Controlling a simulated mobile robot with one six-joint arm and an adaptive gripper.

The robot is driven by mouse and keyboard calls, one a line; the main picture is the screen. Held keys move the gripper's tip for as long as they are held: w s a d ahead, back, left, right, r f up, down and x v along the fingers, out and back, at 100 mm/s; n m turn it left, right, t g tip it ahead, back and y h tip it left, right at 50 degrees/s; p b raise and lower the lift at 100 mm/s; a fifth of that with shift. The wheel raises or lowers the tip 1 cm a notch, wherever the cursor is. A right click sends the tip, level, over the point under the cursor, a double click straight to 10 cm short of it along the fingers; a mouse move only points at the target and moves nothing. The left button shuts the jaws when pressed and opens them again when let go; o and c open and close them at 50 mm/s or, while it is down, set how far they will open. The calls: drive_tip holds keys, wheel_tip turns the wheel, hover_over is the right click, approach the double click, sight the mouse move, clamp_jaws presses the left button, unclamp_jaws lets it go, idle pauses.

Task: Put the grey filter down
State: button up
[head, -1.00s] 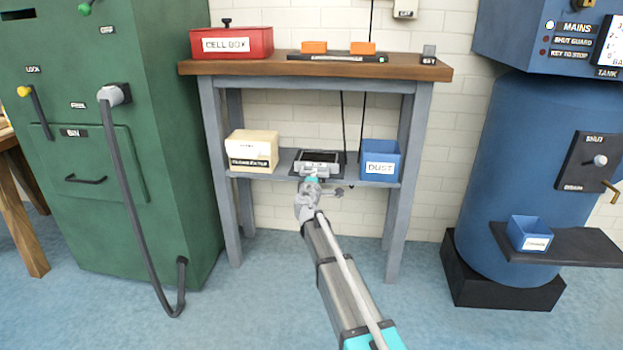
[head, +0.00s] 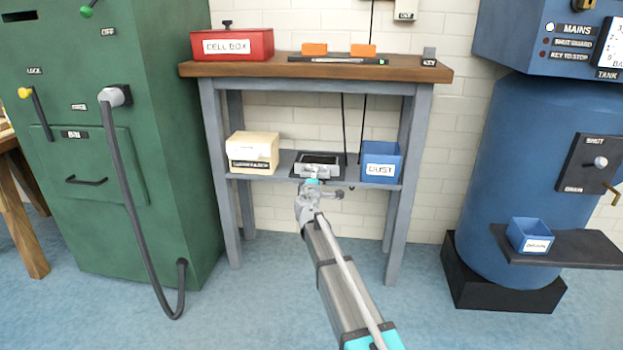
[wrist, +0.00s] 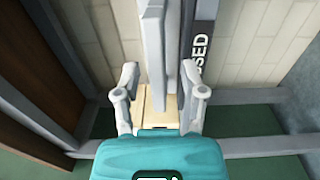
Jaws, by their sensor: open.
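In the head view a grey filter (head: 318,171) with a dark middle is at the dark "USED" mat on the lower shelf (head: 270,168). My gripper (head: 315,184) is at its front edge, and my arm comes up from below. In the wrist view a grey upright piece, seemingly the filter (wrist: 153,50), stands between the fingers of my open gripper (wrist: 163,82). I see gaps between it and both fingers. The dark mat's "USED" label (wrist: 202,55) shows to its right. Whether the filter rests fully flat is hard to tell.
On the lower shelf, a cream box (head: 252,152) stands left of the filter and a blue "DUST" bin (head: 381,162) right. The bench top (head: 420,70) above limits upward room. A green cabinet (head: 150,200) stands left, a blue tank (head: 530,190) right. The floor in front is clear.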

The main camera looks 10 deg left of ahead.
drive_tip(key=s, duration=1.2)
drive_tip(key=shift+a, duration=0.2)
idle(0.4)
drive_tip(key=s+d+f+m+g+h, duration=0.2)
drive_tip(key=s+d+f+m+g, duration=0.15)
drive_tip(key=d, duration=0.45)
drive_tip(key=s+d+f+m+g+h, duration=0.25)
drive_tip(key=s+d+f+m, duration=0.2)
drive_tip(key=d, duration=0.35)
drive_tip(key=s+d+f+m+g+h, duration=0.1)
drive_tip(key=s+d+f+m+g, duration=0.3)
drive_tip(key=d, duration=0.4)
drive_tip(key=s+d+f+m+g+y, duration=0.1)
drive_tip(key=s+f+m+g+y, duration=0.1)
drive_tip(key=s, duration=0.7)
drive_tip(key=s+d+f+m+g+y, duration=0.1)
drive_tip(key=s+f+m+g+y, duration=0.2)
drive_tip(key=s+g, duration=0.3)
drive_tip(key=s+f+y, duration=0.1)
drive_tip(key=s, duration=0.1)
drive_tip(key=shift+s+d+f+m, duration=0.3)
drive_tip(key=shift+s+d+f, duration=0.05)
drive_tip(key=shift+f, duration=0.05)
